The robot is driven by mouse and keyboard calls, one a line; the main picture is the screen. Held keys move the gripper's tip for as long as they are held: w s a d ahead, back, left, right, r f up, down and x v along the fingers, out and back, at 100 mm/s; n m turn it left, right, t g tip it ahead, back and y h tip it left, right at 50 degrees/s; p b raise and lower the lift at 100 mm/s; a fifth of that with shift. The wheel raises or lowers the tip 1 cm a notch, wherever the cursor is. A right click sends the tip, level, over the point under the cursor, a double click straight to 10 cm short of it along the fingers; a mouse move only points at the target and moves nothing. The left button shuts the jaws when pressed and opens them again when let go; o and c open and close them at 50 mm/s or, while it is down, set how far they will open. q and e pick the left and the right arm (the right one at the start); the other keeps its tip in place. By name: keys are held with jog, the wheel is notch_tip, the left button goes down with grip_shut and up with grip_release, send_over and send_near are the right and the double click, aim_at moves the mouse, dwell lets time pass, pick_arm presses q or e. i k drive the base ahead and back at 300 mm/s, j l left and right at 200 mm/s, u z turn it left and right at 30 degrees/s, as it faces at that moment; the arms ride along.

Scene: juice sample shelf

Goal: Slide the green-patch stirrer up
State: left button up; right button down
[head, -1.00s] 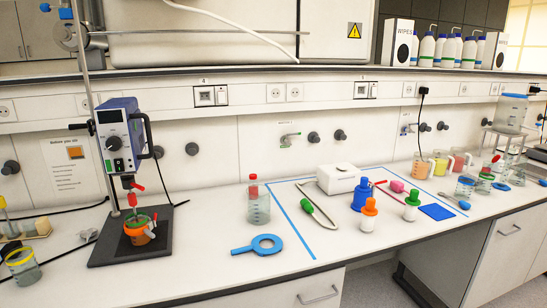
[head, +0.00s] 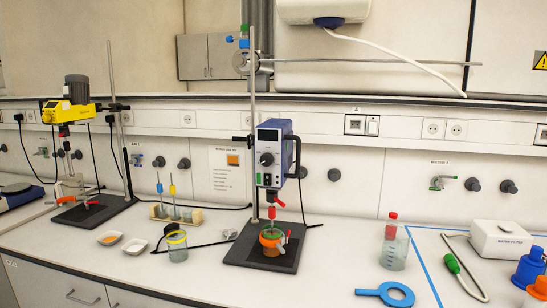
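Two overhead stirrers on stands show in the head view. A blue-and-white stirrer (head: 270,155) is clamped on a tall rod in the middle, its shaft reaching down into an orange vessel (head: 271,239) with green at its rim. Neither of my grippers is in view.
A yellow-rimmed beaker (head: 177,247), small dishes (head: 134,246) and a rack (head: 175,213) stand between the stirrers. A red-capped bottle (head: 393,247) and a blue ring-shaped tool (head: 395,294) are at the right.

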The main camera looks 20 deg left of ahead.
aim_at(275, 136)
jog(key=l+u, duration=0.25)
jog(key=u, duration=0.15)
jog(key=l+u, duration=0.35)
jog(key=i+j, duration=0.05)
